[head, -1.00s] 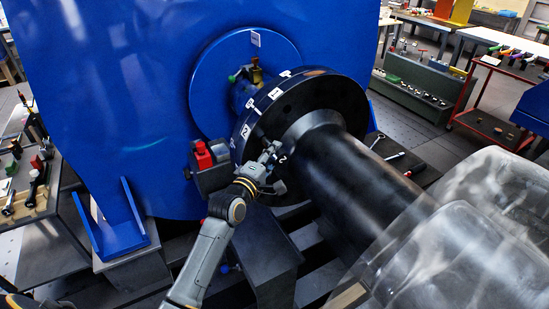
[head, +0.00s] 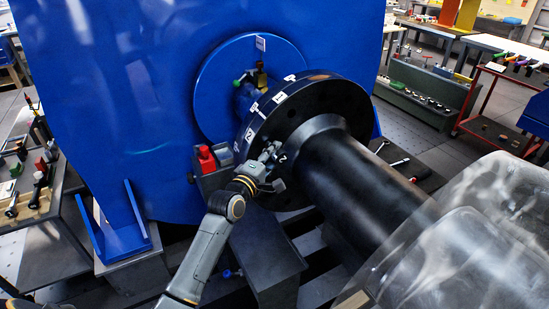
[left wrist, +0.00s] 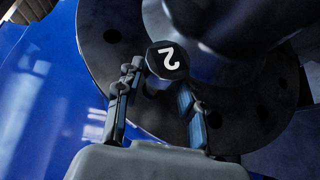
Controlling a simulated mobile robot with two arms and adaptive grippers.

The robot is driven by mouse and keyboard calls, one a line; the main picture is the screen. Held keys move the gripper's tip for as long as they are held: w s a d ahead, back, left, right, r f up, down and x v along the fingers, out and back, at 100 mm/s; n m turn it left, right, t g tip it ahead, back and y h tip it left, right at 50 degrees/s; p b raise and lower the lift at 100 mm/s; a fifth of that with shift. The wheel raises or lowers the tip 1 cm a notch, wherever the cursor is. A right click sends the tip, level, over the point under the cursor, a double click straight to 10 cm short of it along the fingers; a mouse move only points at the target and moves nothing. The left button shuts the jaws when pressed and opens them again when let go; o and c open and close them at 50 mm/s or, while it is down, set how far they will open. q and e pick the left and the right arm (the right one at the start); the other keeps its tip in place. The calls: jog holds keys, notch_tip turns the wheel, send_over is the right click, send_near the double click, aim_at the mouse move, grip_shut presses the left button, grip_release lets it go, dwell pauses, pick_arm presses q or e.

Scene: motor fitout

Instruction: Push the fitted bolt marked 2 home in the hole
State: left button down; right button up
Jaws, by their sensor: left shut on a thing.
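The bolt marked 2 (head: 282,158) sits at the face of the large black flange (head: 345,97), on its lower left part. In the left wrist view the dark bolt head with a white 2 (left wrist: 168,59) faces the camera. My left gripper (head: 270,157) is at this bolt; in the left wrist view its two fingers (left wrist: 160,84) are on either side of the head, shut on it. The bolt's shank and how deep it sits are hidden. Empty dark holes show in the flange (left wrist: 112,36). My right gripper is not in view.
A black shaft (head: 365,180) runs from the flange to the lower right. A blue housing (head: 130,90) stands behind. A red-topped block (head: 206,158) is close left of the flange. Smoky see-through shapes (head: 480,240) cover the lower right.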

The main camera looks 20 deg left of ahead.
pick_arm(q)
jog(key=shift+w+a+r+b, duration=0.1)
jog(key=shift+w+a+b, duration=0.45)
jog(key=shift+a, duration=0.25)
jog(key=shift+w+a+r+b, duration=0.1)
jog(key=shift+w+a+b, duration=0.3)
jog(key=shift+w+a, duration=0.3)
jog(key=c, duration=0.9)
grip_release()
jog(key=shift+s+r, duration=0.1)
jog(key=shift+o, duration=0.8)
send_near(268, 146)
jog(key=s, duration=0.3)
jog(key=shift+w+a, duration=0.1)
jog(key=shift+w, duration=0.15)
